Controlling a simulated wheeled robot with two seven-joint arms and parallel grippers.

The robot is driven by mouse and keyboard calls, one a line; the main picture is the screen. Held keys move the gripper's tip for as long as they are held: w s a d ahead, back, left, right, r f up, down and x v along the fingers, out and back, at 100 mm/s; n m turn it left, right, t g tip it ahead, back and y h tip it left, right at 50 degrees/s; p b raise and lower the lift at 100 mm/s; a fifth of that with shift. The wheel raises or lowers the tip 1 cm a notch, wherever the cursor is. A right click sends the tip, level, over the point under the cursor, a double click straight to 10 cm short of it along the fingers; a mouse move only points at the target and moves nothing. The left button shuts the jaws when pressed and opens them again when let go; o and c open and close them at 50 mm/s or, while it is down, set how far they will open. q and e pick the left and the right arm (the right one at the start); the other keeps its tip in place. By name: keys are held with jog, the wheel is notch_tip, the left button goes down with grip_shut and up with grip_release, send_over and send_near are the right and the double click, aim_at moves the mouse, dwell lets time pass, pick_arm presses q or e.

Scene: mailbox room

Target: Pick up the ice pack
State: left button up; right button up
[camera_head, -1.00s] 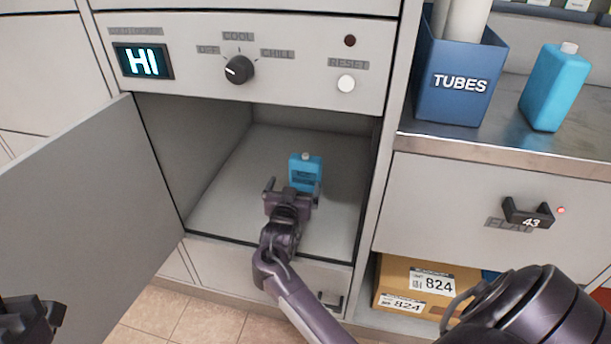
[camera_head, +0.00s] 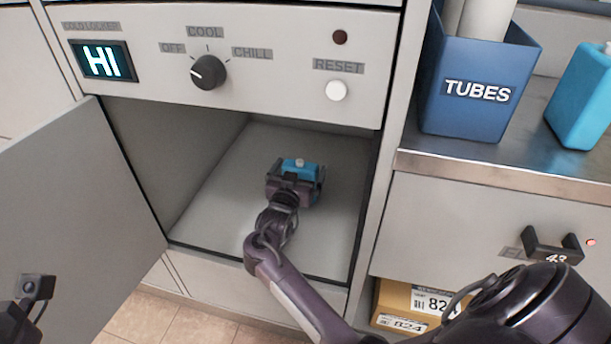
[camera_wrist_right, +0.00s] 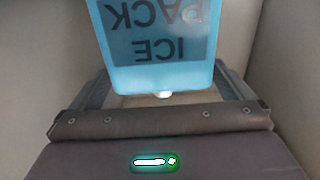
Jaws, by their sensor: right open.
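The blue ice pack (camera_head: 299,165) with a white cap stands inside the open cold locker (camera_head: 215,215), mostly hidden behind my right gripper in the head view. In the right wrist view the ice pack (camera_wrist_right: 155,50) shows its lettering upside down, with its cap toward the gripper body. My right gripper (camera_head: 296,176) is open, with one finger at each side of the pack; its fingers also show in the right wrist view (camera_wrist_right: 160,92). I cannot tell whether they touch it. My left gripper (camera_head: 25,300) shows only partly at the lower left edge.
The locker door (camera_head: 75,205) hangs open at the left. The control panel (camera_head: 270,60) forms the opening's top edge. A blue TUBES box (camera_head: 470,115) and another blue bottle (camera_head: 585,100) stand on the right counter. A labelled cardboard box (camera_head: 392,298) sits below.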

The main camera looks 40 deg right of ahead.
jog(key=shift+w, duration=0.15)
jog(key=shift+s+a+r, duration=0.2)
jog(key=shift+r, duration=0.05)
jog(key=shift+c, duration=0.8)
jog(key=c, duration=1.2)
jog(key=shift+r, duration=0.1)
